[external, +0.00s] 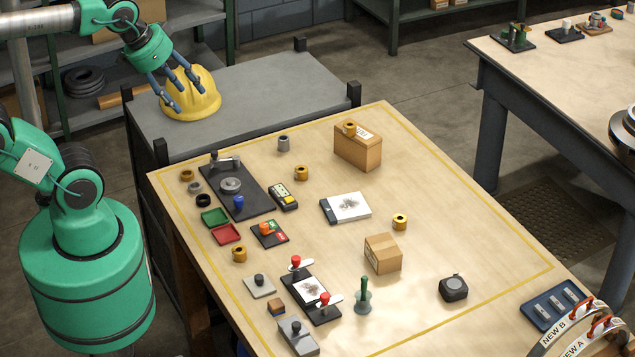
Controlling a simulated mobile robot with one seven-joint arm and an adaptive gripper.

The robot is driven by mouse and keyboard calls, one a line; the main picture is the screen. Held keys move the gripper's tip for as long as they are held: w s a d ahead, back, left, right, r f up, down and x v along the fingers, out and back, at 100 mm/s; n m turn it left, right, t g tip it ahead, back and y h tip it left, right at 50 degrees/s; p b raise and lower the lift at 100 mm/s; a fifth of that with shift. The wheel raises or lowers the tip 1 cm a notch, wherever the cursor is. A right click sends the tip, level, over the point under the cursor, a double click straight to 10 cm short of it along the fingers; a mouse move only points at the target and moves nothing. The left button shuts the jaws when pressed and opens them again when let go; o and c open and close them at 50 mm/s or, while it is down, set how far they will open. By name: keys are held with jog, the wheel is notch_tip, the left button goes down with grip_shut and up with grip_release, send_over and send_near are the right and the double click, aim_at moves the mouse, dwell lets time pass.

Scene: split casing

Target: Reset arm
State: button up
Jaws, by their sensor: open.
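My gripper (181,88) is at the end of my green arm, at the upper left of the external view. It is open and its fingers point down. It hangs in front of or above a yellow hard hat (199,97), which sits on a grey cart top (265,85). The fingers overlap the hat in the picture; I cannot tell whether they touch it.
The wooden table (330,265) carries a dark plate (243,203), cardboard boxes (357,149) (382,254), red and green trays (225,234) (214,216), brass rings, and a black tape measure (453,288). Bare table lies toward the right.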

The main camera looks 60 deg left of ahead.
jog(key=shift+f, duration=0.15)
notch_tip(320, 180, down, 19)
jog(key=b, duration=1.9)
jog(key=shift+o, duration=0.4)
dwell(0.4)
